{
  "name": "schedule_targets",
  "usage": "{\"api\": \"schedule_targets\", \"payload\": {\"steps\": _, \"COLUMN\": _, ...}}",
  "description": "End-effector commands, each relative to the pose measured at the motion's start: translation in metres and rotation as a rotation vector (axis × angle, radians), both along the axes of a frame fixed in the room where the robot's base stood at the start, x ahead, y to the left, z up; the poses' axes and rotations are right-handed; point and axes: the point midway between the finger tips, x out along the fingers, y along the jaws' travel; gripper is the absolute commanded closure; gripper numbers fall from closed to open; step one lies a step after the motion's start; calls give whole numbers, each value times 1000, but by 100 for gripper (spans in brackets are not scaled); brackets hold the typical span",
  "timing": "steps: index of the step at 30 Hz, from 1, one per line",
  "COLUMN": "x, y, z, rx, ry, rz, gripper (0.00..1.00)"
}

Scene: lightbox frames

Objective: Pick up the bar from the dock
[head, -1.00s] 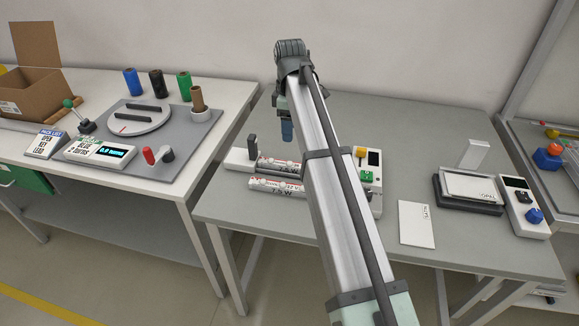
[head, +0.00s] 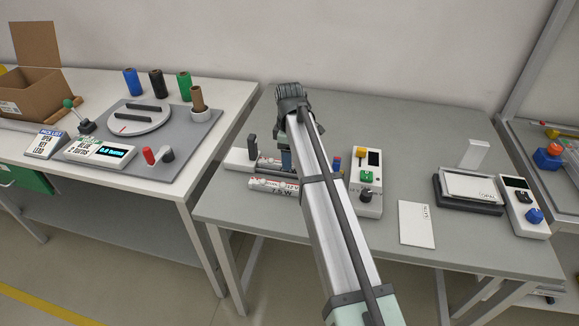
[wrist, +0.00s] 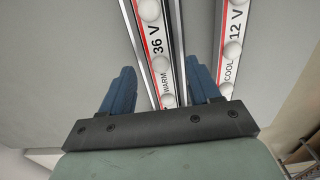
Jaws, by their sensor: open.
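The dock (head: 240,161) is a pale holder with a dark upright at its left end, on the right-hand table. In the wrist view, a white bar (wrist: 155,42) marked 36 V WARM runs between my fingers; a second bar (wrist: 233,38) marked 12 V COOL lies to its right, outside them. In the head view, a front bar (head: 268,184) marked 7.5 W shows before the dock; the bar behind it is mostly hidden by my arm. My gripper (wrist: 162,66) is open, with blue fingers either side of the 36 V bar. Contact cannot be told. It also shows at the dock (head: 286,160).
Further right are a white card (head: 416,224) and a dark tray (head: 468,205). The left table holds a turntable (head: 139,118) and spools. The table's back is clear.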

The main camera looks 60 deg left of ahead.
Motion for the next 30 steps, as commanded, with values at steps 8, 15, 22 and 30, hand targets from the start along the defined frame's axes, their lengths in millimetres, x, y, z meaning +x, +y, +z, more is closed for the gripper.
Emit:
{"api": "schedule_targets", "payload": {"steps": 8, "x": 0, "y": -1, "z": -16, "rx": 1, "ry": -1, "rz": 0, "gripper": 38}}
{"api": "schedule_targets", "payload": {"steps": 15, "x": 0, "y": -1, "z": -16, "rx": 1, "ry": -1, "rz": 0, "gripper": 52}}
{"api": "schedule_targets", "payload": {"steps": 22, "x": 0, "y": -1, "z": -16, "rx": 1, "ry": -1, "rz": 0, "gripper": 74}}
{"api": "schedule_targets", "payload": {"steps": 30, "x": 0, "y": -1, "z": -16, "rx": 1, "ry": -1, "rz": 0, "gripper": 100}}
